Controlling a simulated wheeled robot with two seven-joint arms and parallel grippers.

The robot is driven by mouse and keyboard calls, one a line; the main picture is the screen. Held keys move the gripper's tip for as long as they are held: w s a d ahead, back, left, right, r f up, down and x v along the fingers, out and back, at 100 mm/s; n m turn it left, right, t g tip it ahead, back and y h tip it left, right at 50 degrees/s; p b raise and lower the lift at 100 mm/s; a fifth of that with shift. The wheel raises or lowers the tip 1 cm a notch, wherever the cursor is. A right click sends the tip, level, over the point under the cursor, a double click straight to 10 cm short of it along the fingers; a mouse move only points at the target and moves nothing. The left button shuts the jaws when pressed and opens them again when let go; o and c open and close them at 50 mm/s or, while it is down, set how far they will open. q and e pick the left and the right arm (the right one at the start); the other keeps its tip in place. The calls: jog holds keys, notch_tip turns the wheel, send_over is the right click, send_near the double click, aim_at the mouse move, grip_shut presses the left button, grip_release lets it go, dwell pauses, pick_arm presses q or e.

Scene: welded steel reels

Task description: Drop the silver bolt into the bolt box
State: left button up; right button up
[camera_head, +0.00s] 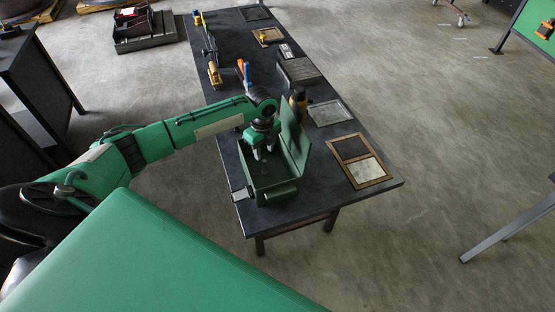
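A green metal box (281,191), the bolt box by its look, stands at the near end of the dark table. Its lid (294,128) is raised on the right side. My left gripper (263,153) points down over the open box, with its fingertips close to the box's opening. The two pale fingertips look apart, with a gap between them. I cannot make out the silver bolt; the box's floor is dark and too small to read. My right gripper is not in view.
The dark table (386,187) carries a framed panel (366,170) right of the box and a grey tray (330,112) behind it. Bare table lies between box and panel.

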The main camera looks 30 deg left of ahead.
pick_arm(q)
notch_tip(320, 180, up, 14)
jog(key=b, duration=0.3)
dwell(0.3)
jog(key=shift+f, duration=0.15)
